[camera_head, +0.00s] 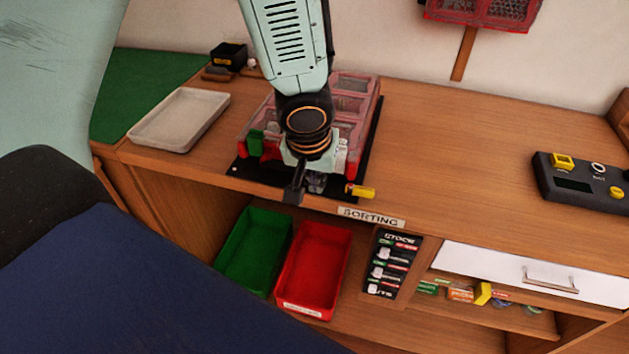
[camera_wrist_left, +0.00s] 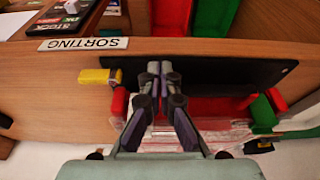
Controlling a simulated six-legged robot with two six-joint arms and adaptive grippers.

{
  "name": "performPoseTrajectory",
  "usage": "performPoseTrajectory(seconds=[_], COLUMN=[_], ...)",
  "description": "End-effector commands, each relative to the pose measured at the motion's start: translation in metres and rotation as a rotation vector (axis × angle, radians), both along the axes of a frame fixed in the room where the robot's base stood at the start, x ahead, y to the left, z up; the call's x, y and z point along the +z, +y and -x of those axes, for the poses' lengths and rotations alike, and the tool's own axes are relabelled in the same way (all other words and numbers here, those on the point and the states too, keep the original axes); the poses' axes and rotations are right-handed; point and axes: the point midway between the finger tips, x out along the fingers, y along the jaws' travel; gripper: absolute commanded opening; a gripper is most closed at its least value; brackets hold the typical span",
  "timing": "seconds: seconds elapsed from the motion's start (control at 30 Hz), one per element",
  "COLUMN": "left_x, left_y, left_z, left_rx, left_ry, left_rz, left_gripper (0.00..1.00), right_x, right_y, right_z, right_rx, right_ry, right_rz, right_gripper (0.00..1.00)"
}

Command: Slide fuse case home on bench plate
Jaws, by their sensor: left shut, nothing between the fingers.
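The fuse case (camera_head: 351,84), a clear box with red edges, lies on the black bench plate (camera_head: 262,182). My left arm and gripper cover its middle and front. A bare strip of plate shows in front of the case, also in the wrist view (camera_wrist_left: 225,69). The case's red edge shows there beside the fingers (camera_wrist_left: 118,103). My left gripper (camera_head: 293,196) is shut and empty, pointing down near the plate's front edge. Its closed fingertips (camera_wrist_left: 160,68) appear over the plate, in front of the case; contact cannot be told. My right gripper is not in view.
A yellow piece (camera_head: 361,191) sits at the plate's front right corner; a green block (camera_head: 256,142) is at the case's left. A pale tray (camera_head: 180,118) stands left. Green (camera_head: 254,247) and red (camera_head: 312,262) bins sit below. The bench right of the plate is clear up to a dark device (camera_head: 584,182).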

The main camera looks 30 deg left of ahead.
Motion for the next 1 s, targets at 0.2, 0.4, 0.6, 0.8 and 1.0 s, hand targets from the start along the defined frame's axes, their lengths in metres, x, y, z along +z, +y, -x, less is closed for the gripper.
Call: performPoseTrajectory(seconds=[0.2,0.4,0.6,0.8,1.0], left_x=[0.0,0.002,0.001,0.001,0.002], left_y=[0.001,0.007,0.01,0.01,0.009], left_z=[-0.005,-0.029,-0.038,-0.039,-0.04], left_rx=[0.0,0.001,-0.002,-0.002,-0.003], left_ry=[0.001,-0.001,-0.003,-0.007,-0.01], left_rz=[0.0,0.001,0.001,0.001,0.002], left_gripper=[0.0,0.0,0.0,0.0,0.0], right_x=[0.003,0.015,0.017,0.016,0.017], right_y=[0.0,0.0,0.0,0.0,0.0], right_z=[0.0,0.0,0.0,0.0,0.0], right_rx=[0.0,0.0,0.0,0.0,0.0], right_ry=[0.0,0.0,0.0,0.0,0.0], right_rz=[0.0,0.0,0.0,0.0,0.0], right_gripper=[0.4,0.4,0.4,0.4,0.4])
